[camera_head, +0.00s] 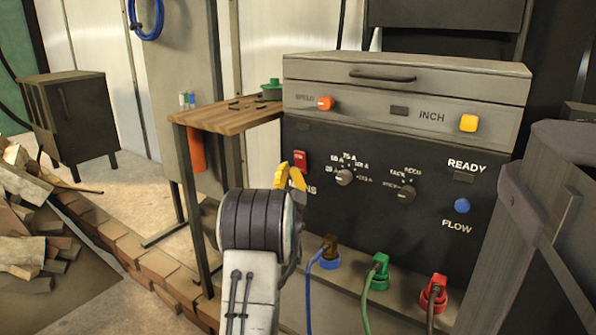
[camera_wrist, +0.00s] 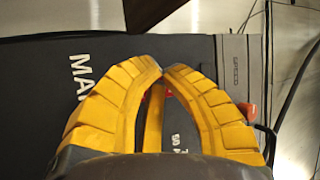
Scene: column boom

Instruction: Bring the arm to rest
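My gripper (camera_head: 290,174) is in front of the dark panel of the machine (camera_head: 370,240), close to the red switch (camera_head: 300,160) at the panel's left. My dark wrist hides part of the panel. In the wrist view my gripper's yellow fingers (camera_wrist: 163,71) curve together and their tips meet. Nothing shows held between them. The machine's dark face (camera_wrist: 60,80) lies beyond the fingers, and a bit of orange-red shows behind the right finger. I cannot tell whether the gripper touches the panel.
A small wooden table (camera_head: 228,115) stands left of the machine, with a green object (camera_head: 272,88) on it. Blue, green and red plugs (camera_head: 433,292) with cables sit along the machine's lower front. A low brick edge (camera_head: 150,260) and a wood pile (camera_head: 30,220) are at left.

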